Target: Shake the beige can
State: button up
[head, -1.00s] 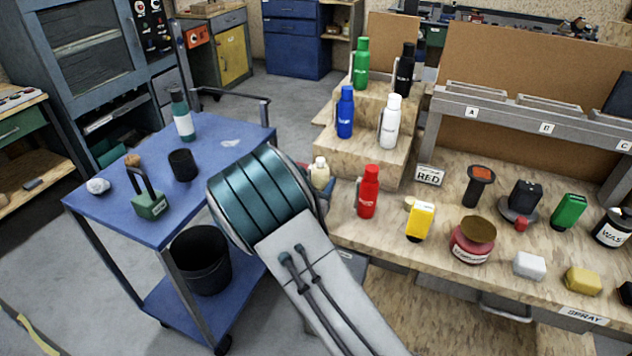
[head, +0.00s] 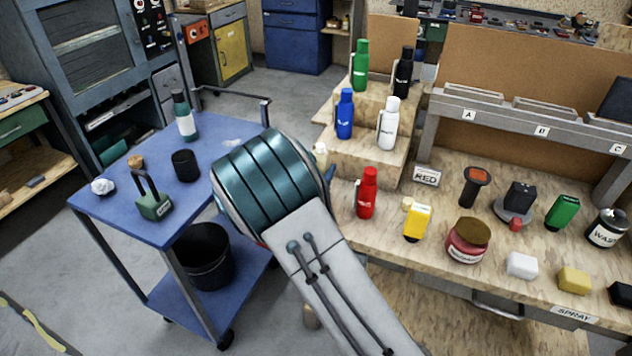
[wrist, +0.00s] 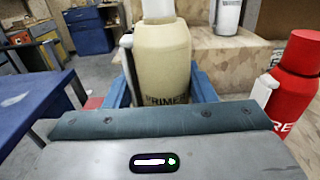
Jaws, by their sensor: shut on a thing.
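The beige can (wrist: 165,65) stands close in front of the wrist camera, with the letters "PRIME" showing low on its side and a paler top. My gripper (wrist: 164,92) is shut on it, with a blue finger on each side of its body. In the head view my arm hides most of the beige can; only its pale top (head: 320,152) shows past the wrist. The can looks about upright in the wrist view. Its base is hidden, so I cannot tell its clearance from the surface below.
A red bottle (head: 367,193) stands close to the right, with a yellow container (head: 417,222) beyond it. Stepped wooden risers (head: 355,155) with several bottles rise behind. A blue cart (head: 222,160) is to the left, with floor beyond it.

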aim_at(319, 144)
notch_tip(319, 144, up, 8)
jog(key=p, duration=0.5)
